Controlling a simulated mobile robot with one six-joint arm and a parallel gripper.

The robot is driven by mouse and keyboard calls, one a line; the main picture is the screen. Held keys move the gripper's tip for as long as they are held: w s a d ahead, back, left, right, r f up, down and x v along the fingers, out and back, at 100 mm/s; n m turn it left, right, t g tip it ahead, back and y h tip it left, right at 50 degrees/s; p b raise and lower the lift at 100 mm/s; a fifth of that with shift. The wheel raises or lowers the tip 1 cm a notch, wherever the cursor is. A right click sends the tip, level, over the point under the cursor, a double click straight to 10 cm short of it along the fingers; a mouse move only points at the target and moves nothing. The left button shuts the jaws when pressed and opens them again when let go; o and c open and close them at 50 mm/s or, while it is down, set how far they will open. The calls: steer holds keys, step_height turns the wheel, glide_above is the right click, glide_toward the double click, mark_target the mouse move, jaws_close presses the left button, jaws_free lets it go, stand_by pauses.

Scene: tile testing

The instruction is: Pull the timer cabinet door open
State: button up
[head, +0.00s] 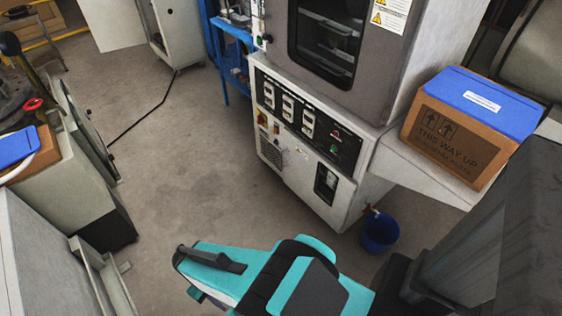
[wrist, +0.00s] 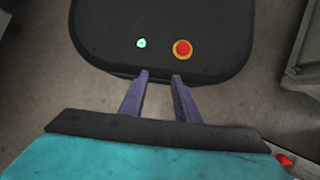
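A pale cabinet with a dark panel of several timer-like dials (head: 290,110) stands under the grey oven-like machine in the head view. A black recessed latch or handle (head: 326,184) sits low on its front, and the front looks shut. I cannot tell for sure that this is the timer cabinet. In the head view my teal arm is folded low at the bottom, well apart from the cabinet, and my fingertips cannot be made out.
A blue bucket (head: 379,232) stands on the floor by the cabinet's right corner. A cardboard box with a blue lid (head: 455,120) rests on a ledge to the right. A white cabinet (head: 172,30) stands open at the back left. The floor (head: 190,160) before the dial cabinet is clear.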

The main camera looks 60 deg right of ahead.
steer(key=w+d+f+n+h+b, duration=0.2)
steer(key=w+d+f+h+b, duration=0.15)
steer(key=d, duration=0.55)
steer(key=w+d+f+n+t+h+b, duration=0.1)
steer(key=w+d+f+n+h+b, duration=0.2)
steer(key=d, duration=0.6)
steer(key=w+d+f+n+h+b, duration=0.1)
steer(key=w+d+f+n+b, duration=0.15)
steer(key=w+d+b, duration=0.45)
steer(key=w+d+r+n+t+h+b, duration=0.1)
steer(key=w+d+n+h+b, duration=0.1)
steer(key=d, duration=0.8)
steer(key=w+d+r+n+h+b, duration=0.2)
steer(key=w+d+n+h+b, duration=0.1)
steer(key=d, duration=0.7)
steer(key=w+d+r+n+t+h+b, duration=0.1)
steer(key=w+d+n+h+b, duration=0.2)
steer(key=d, duration=0.8)
steer(key=shift+w+r+n+t+h+b, duration=0.15)
steer(key=shift+r+n+t+h+b, duration=0.35)
steer(key=shift+h+b, duration=0.85)
steer(key=shift+f, duration=0.15)
